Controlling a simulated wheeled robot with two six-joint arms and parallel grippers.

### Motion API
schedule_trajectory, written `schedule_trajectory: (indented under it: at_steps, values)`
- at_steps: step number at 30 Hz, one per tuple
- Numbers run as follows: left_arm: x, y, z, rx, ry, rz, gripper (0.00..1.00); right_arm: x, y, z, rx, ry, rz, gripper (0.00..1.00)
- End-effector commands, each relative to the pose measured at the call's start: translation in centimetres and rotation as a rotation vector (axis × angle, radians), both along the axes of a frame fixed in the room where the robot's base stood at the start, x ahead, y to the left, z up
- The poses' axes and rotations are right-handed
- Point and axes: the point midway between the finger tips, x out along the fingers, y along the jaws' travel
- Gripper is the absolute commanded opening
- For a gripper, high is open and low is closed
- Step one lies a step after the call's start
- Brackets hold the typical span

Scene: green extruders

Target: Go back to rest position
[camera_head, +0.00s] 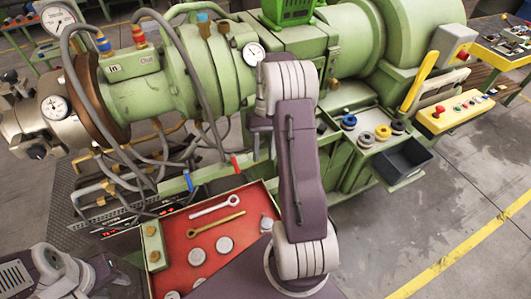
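My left arm shows only in the bottom left corner, in grey and purple. The dark end of my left gripper (108,270) is beside the left edge of the red tray, and I cannot make out its fingers. My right arm rises through the middle of the view, folded upward in front of the green extruder (165,90). A small grey part of my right gripper (258,132) shows left of the upper arm links; the rest is hidden behind them. I see nothing held in either gripper.
A red tray (215,262) with two wrenches and several round discs lies below the extruder. A black bin (403,160) and coloured rings sit on a green ledge to the right. A yellow control box (455,112) is further right. Open grey floor with a yellow line lies at lower right.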

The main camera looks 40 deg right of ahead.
Motion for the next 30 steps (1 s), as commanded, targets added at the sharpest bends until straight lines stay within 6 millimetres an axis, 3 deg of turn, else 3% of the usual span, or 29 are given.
schedule_trajectory:
  at_steps: [20, 23, 25, 27, 30]
  values:
    - [0.0, 0.0, 0.0, 0.0, 0.0, 0.0, 0.36, -0.4, 0.1, 0.4, 0.0, 0.001, 0.014, 0.37]
    - [0.0, 0.0, 0.0, 0.0, 0.0, 0.0, 0.36, 1.0, 1.9, 2.0, -0.022, -0.039, 0.08, 0.37]
    - [0.0, 0.0, 0.0, 0.0, 0.0, 0.0, 0.36, 1.2, 4.8, 3.8, -0.032, -0.061, 0.161, 0.37]
    - [0.0, 0.0, 0.0, 0.0, 0.0, 0.0, 0.36, -0.2, 8.6, 5.0, -0.042, -0.072, 0.261, 0.37]
    - [0.0, 0.0, 0.0, 0.0, 0.0, 0.0, 0.36, -2.5, 12.4, 4.9, -0.082, -0.119, 0.356, 0.37]
